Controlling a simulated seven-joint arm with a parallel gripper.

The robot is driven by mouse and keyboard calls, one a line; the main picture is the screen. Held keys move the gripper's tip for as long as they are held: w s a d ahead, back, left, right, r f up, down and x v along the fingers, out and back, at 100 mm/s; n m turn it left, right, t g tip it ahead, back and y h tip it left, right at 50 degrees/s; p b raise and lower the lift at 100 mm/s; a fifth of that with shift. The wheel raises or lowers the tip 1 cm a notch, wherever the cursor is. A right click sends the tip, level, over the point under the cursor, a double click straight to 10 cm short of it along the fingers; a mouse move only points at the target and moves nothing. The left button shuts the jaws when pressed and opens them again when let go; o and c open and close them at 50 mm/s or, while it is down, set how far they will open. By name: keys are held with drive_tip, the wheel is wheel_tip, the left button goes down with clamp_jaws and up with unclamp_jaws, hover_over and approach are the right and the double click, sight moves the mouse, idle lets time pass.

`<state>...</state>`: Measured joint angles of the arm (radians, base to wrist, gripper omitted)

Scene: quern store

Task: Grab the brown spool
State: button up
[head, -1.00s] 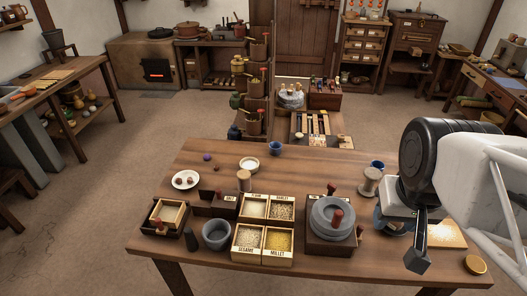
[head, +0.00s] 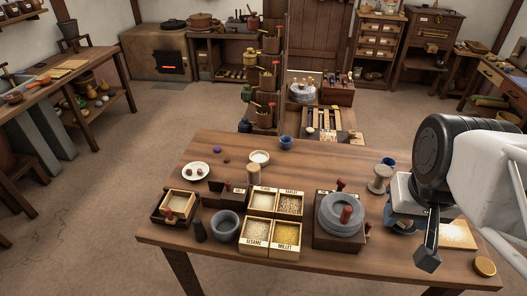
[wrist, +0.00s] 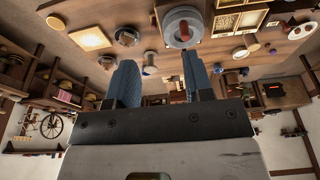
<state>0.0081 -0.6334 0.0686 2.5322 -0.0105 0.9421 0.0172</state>
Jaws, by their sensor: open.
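The brown spool (head: 380,178) stands upright on the table's right side, with a pale round top and a narrower waist. My gripper (head: 412,237) is in front of it and to its right in the head view, apart from it. Its two blue-grey fingers are spread wide with nothing between them in the wrist view (wrist: 157,60). The wrist picture is upside down. Small round things show near the fingertips there, but I cannot tell for sure which is the spool.
A blue cup (head: 389,162) stands just behind the spool. A stone quern (head: 342,214) with red-brown handles is to its left. Open grain boxes (head: 272,232) lie further left. A pale board (head: 457,235) and a brass disc (head: 485,267) are at the right.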

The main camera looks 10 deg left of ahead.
drive_tip(key=shift+o, duration=0.3)
drive_tip(key=o, duration=0.7)
drive_tip(key=w+a+f+m+g+y, duration=0.2)
drive_tip(key=w+a+f+m+y, duration=0.25)
drive_tip(key=w+a, duration=0.5)
drive_tip(key=w+a+f+m+g+y, duration=0.2)
drive_tip(key=w+a+f+m+y, duration=0.35)
drive_tip(key=w, duration=0.75)
drive_tip(key=w+a+f+m+y, duration=0.1)
drive_tip(key=w+a+f+m, duration=0.1)
drive_tip(key=w+a+f, duration=0.6)
drive_tip(key=m+t+y, duration=0.2)
drive_tip(key=m+y, duration=0.1)
drive_tip(key=m, duration=0.3)
approach(254, 175)
drive_tip(key=w+a, duration=0.2)
drive_tip(key=shift+a+f, duration=0.25)
drive_tip(key=shift+a, duration=0.1)
